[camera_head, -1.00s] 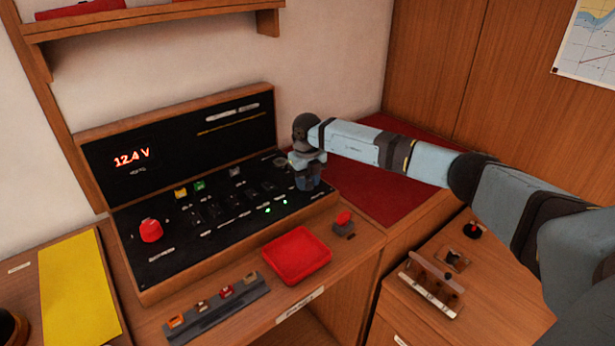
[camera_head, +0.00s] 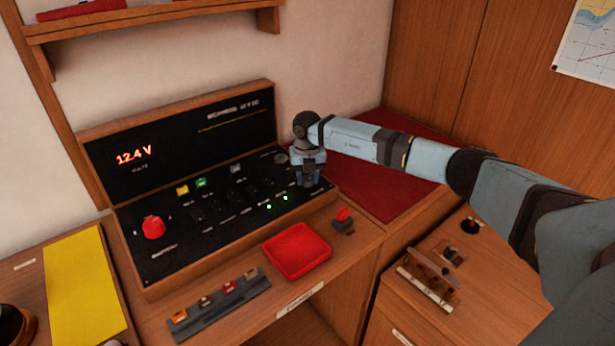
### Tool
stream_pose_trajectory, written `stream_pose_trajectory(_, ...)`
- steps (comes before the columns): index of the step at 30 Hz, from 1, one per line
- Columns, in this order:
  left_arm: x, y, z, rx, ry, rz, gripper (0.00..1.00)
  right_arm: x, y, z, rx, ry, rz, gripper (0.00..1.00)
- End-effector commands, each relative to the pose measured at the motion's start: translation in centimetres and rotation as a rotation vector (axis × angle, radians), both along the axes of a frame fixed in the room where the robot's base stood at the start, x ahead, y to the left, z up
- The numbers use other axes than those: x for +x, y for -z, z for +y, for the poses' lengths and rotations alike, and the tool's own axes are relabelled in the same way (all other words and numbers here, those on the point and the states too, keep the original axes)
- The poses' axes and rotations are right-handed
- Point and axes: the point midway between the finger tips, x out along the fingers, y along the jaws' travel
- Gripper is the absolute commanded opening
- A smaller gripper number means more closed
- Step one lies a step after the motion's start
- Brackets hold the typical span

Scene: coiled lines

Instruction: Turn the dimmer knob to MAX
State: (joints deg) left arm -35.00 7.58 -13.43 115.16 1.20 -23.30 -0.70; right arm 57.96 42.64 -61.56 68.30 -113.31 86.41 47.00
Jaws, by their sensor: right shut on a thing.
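My right gripper (camera_head: 311,180) points down at the right end of the black switch panel (camera_head: 190,262). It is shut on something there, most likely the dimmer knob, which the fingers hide. The MAX mark cannot be read. The panel stands in a wooden frame on the desk, with a raised back part that shows a red 12.4 V display (camera_head: 133,155). Two green lights (camera_head: 277,202) glow on the panel just left of the gripper. My left gripper is not in view.
A big red knob (camera_head: 153,227) sits at the panel's left. In front lie a red tray (camera_head: 297,252), a strip of small coloured pieces (camera_head: 219,305) and a red-topped lever (camera_head: 342,219). A yellow sheet (camera_head: 81,290) lies at left. A shelf (camera_head: 160,18) hangs above.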

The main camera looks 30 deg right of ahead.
Motion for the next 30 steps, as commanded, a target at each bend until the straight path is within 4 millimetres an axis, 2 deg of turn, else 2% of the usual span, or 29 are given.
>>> stream_pose_trajectory(5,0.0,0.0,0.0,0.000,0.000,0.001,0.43,0.1,-0.3,-0.1,0.000,0.001,-0.006,0.12)
stream_pose_trajectory(6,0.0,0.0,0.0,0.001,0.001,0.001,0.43,0.1,-0.3,-0.1,0.000,0.001,-0.006,0.42)
stream_pose_trajectory(9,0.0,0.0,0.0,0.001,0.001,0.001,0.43,0.1,-0.2,-0.1,0.000,0.001,-0.004,0.61)
stream_pose_trajectory(20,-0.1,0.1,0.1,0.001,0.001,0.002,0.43,0.1,-0.6,-0.1,0.000,0.000,-0.002,0.61)
stream_pose_trajectory(23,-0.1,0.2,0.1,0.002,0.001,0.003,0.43,0.1,-2.0,-0.1,0.000,-0.001,-0.004,0.61)
stream_pose_trajectory(30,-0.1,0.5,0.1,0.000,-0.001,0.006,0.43,0.1,-7.3,-0.1,0.000,0.000,-0.004,0.61)
